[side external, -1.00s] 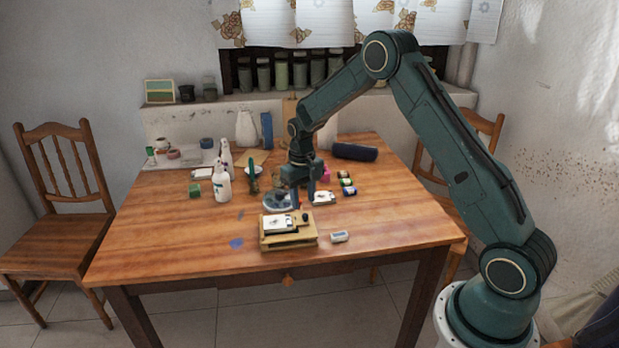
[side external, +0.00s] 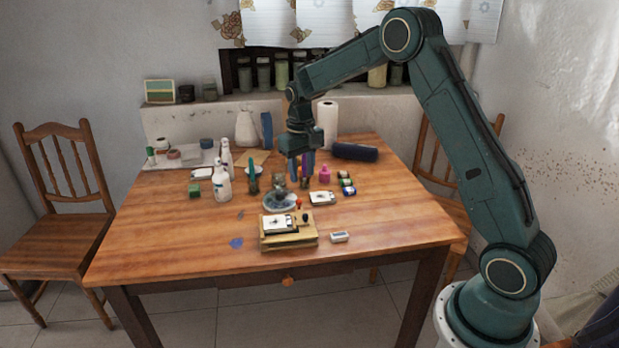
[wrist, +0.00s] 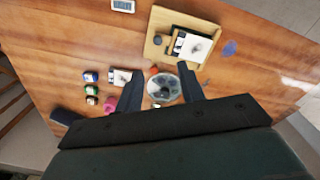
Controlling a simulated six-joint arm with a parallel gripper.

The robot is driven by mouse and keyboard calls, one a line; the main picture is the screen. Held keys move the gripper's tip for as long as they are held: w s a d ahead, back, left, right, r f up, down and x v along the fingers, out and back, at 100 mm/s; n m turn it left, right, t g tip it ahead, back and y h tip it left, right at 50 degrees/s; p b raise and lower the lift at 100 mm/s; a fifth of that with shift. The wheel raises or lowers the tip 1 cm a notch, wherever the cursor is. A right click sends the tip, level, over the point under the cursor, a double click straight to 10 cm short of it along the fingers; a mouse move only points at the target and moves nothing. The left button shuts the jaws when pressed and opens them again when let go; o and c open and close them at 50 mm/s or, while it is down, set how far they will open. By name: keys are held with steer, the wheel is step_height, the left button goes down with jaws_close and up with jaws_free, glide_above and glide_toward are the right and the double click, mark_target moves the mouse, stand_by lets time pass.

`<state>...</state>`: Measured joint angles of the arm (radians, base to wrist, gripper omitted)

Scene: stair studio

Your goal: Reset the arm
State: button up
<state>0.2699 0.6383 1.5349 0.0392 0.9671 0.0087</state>
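My gripper (side external: 301,168) hangs above the wooden table (side external: 150,245), fingers pointing down, over the area of a round grey dish (side external: 281,203). In the wrist view my gripper (wrist: 160,92) shows two dark fingers spread well apart with nothing held between them. The round dish (wrist: 165,90) shows below and between the fingers, holding dark items that are too small to make out. A wooden stand (side external: 288,241) with a white card on top is in front of the dish, and a second white card (side external: 322,198) lies to the right of the dish.
White bottles (side external: 223,183), a green block (side external: 194,190) and a pale tray stand to the left. The table's front left is mostly clear.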

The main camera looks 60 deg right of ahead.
steer(key=shift+r, duration=0.1)
steer(key=s+a+r+n+t, duration=0.1)
steer(key=s+a+r, duration=0.3)
steer(key=s+r, duration=0.35)
steer(key=s+a+r+n+t, duration=0.1)
steer(key=s+a+r+t, duration=0.1)
steer(key=s+a+r, duration=0.5)
steer(key=s+a+r+n+t, duration=0.1)
steer(key=s+a+t, duration=0.1)
steer(key=s, duration=1.5)
steer(key=shift+s+a+r+n+t, duration=0.2)
steer(key=shift+a+n+t, duration=0.1)
steer(key=shift+a, duration=0.4)
